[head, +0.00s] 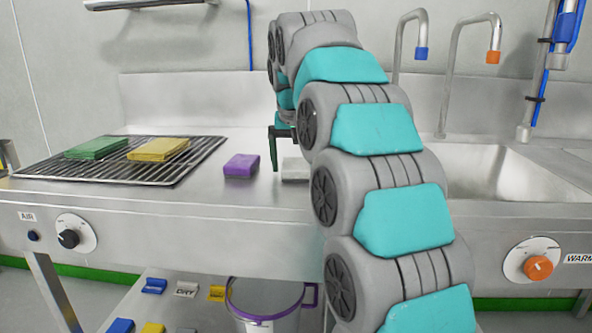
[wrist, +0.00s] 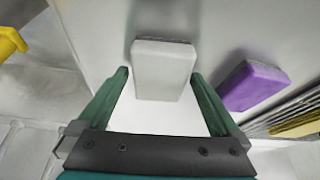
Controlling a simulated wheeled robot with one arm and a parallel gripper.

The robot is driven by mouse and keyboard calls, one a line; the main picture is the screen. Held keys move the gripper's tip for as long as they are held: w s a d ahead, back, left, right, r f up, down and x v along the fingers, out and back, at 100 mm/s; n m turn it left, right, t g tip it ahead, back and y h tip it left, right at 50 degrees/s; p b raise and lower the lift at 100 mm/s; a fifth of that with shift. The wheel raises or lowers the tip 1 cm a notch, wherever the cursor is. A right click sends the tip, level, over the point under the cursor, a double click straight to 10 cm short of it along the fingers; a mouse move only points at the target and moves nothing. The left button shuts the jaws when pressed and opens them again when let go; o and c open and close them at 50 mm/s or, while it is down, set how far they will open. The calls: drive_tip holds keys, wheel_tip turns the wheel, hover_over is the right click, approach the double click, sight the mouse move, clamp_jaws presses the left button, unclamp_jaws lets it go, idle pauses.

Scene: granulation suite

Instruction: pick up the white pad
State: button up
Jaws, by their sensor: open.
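The white pad (wrist: 163,72) lies on the steel counter. In the wrist view it sits between and slightly beyond the two open fingers of my gripper (wrist: 165,82), with a gap on either side. In the head view the white pad (head: 296,169) shows only partly, its right side hidden behind my arm. My gripper (head: 278,150) points down at the counter there, and one green finger shows just left of the pad. The gripper is empty.
A purple pad (head: 241,166) lies left of the white pad. A green pad (head: 96,148) and a yellow pad (head: 159,149) lie on a wire rack (head: 70,173) further left. A sink (head: 490,170) with taps is at the right. A bucket (head: 265,305) stands below the counter.

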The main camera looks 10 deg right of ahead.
drive_tip(key=c, duration=1.3)
drive_tip(key=shift+o, duration=0.2)
drive_tip(key=shift+r, duration=0.3)
